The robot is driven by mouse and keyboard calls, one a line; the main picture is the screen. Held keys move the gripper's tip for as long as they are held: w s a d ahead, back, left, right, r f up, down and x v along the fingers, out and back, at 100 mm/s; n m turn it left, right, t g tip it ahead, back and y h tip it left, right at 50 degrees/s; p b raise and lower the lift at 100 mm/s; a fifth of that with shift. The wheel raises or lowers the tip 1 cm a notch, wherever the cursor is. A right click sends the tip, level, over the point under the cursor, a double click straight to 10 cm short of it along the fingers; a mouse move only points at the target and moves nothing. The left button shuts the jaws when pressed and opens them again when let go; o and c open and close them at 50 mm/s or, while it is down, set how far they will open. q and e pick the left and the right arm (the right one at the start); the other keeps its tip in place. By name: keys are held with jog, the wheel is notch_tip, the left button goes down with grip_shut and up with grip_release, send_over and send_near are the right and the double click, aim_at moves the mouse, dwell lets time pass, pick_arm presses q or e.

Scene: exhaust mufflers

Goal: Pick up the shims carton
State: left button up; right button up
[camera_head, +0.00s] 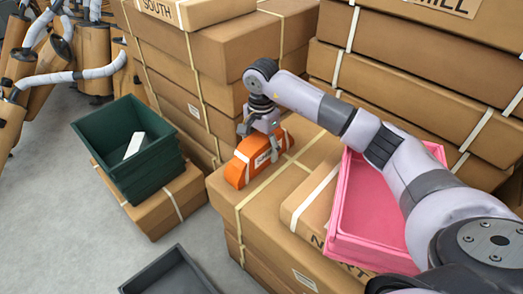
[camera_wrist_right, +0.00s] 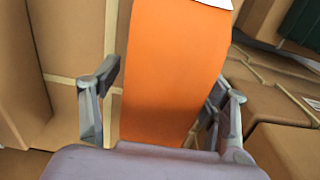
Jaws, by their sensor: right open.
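An orange carton (camera_head: 254,160) with a rounded top and a white label stands on a brown box stack; its lettering is too small to read, so I cannot confirm that it is the shims carton. My right gripper (camera_head: 262,126) is at its top, coming from above. In the right wrist view the orange carton (camera_wrist_right: 170,75) fills the space between the two spread fingers of the right gripper (camera_wrist_right: 166,95). The fingers are open around it, and I cannot tell whether either touches it. My left gripper is not in view.
A pink tray (camera_head: 340,238) stands right of the carton, under my right arm. Tall stacks of brown boxes (camera_head: 225,50) rise behind. A green crate (camera_head: 160,167) with a white item sits on a box at left. A grey tray (camera_head: 168,274) lies at the front.

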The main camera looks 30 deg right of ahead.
jog(key=shift+c, duration=0.3)
jog(key=c, duration=1.4)
jog(key=shift+r, duration=0.1)
jog(key=shift+c, duration=0.2)
